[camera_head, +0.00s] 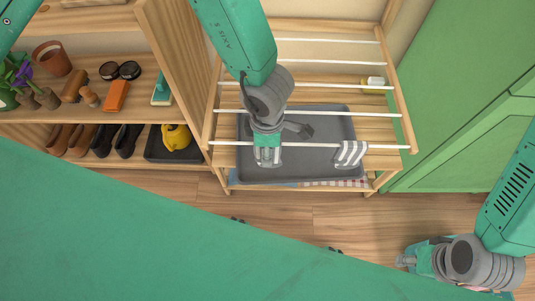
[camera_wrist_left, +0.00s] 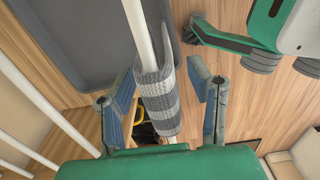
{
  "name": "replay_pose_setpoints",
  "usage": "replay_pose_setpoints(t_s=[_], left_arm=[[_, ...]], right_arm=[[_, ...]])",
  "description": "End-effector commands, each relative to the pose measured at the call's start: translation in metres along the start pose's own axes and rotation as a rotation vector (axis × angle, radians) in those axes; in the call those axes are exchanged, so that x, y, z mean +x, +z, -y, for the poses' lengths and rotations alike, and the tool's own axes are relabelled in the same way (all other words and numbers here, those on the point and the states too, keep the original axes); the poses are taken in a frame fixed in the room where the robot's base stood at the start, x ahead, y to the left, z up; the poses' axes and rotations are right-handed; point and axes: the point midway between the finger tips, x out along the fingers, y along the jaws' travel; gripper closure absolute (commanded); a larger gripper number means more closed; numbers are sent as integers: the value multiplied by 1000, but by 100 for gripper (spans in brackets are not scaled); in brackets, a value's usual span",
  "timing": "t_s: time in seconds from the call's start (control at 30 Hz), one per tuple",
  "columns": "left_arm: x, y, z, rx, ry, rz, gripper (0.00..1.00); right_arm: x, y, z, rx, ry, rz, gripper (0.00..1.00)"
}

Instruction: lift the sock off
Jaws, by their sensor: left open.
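A grey-and-white striped sock (camera_head: 350,152) hangs draped over the front rod of the wooden drying rack. In the left wrist view the sock (camera_wrist_left: 158,100) appears between my two spread fingers, with neither finger seen pressing on it. My left gripper (camera_head: 286,146) is open, to the left of the sock in the head view, along the front of the rack. My right gripper (camera_head: 410,260) is at the lower right, low over the floor and apart from the rack. Its fingers are largely hidden, so its opening does not show.
The rack's white rods (camera_head: 330,88) run above a grey tray (camera_head: 258,172). A checked cloth (camera_head: 345,183) lies below. A green cabinet (camera_head: 455,120) stands right. Wooden floor lies in front.

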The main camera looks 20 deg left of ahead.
Motion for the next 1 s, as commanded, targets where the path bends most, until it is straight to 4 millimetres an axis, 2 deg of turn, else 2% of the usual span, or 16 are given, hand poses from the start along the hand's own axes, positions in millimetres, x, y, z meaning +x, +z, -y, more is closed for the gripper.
replay_pose_setpoints(t_s=[0.03, 0.1, 0.33, 0.37, 0.4, 0.47, 0.83, 1.0], left_arm=[[13, 0, 1, 2, -1, 0, 53], [20, 0, 1, 2, -1, 0, 53], [19, 0, 1, 1, 0, 0, 53], [19, 0, 1, 1, 0, 0, 60], [19, 0, 1, 1, 0, 1, 75], [19, 0, 1, 1, 0, 1, 96], [17, 0, 0, 1, 0, 1, 97], [-8, 1, 0, -1, 1, 3, 97]], right_arm=[[9, 1, 0, 0, 0, 0, 60], [13, 1, 0, 0, 0, 1, 60], [11, 1, 0, 0, 0, 0, 60], [11, 1, 0, 0, 0, 0, 60], [11, 1, 0, 0, 0, 0, 60], [11, 1, 0, 0, 0, 0, 60], [10, 1, 0, 0, 0, 0, 60], [-3, 0, 0, 0, 0, 0, 60]])
